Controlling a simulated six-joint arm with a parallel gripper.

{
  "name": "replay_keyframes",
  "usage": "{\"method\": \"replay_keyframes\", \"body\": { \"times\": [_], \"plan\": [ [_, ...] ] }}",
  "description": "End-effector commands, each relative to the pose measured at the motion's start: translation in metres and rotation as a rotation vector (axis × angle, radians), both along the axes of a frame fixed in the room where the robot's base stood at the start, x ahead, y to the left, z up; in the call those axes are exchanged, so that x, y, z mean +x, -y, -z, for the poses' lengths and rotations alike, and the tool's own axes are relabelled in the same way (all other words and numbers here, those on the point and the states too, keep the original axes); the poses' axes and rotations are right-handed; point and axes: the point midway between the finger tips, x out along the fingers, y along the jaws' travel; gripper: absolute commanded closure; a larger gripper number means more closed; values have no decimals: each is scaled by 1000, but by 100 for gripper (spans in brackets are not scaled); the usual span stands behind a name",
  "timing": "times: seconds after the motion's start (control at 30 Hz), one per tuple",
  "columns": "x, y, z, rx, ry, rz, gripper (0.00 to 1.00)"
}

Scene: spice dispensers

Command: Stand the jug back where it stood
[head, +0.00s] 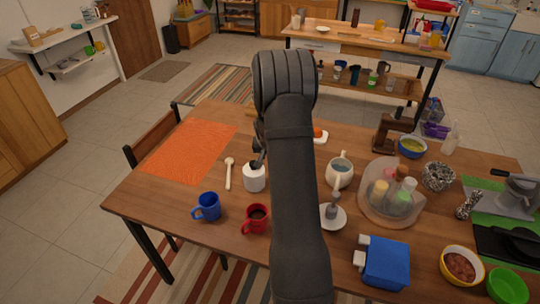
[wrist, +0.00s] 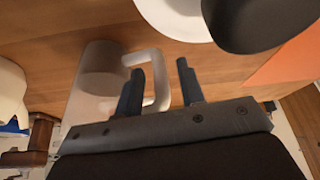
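In the wrist view a pale, see-through jug (wrist: 98,72) is on or just above the wooden table, its looped handle pointing right, toward my fingers. My gripper (wrist: 162,74) is open. Its two dark fingers are apart, with part of the handle showing between them; I cannot tell if they touch it. I cannot tell whether the jug stands fully upright.
A white jar (head: 254,179) with a dark top stands near my arm. Blue (head: 207,206) and red (head: 256,219) mugs stand in front. The orange mat (head: 188,150) is clear.

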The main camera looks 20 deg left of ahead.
Motion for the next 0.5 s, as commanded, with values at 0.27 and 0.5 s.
{"method": "replay_keyframes", "body": {
  "times": [0.27, 0.5],
  "plan": [
    [-3, 0, -10, 0, 1, 0, 64],
    [-19, 3, -48, 1, 3, -1, 64]
  ]
}}
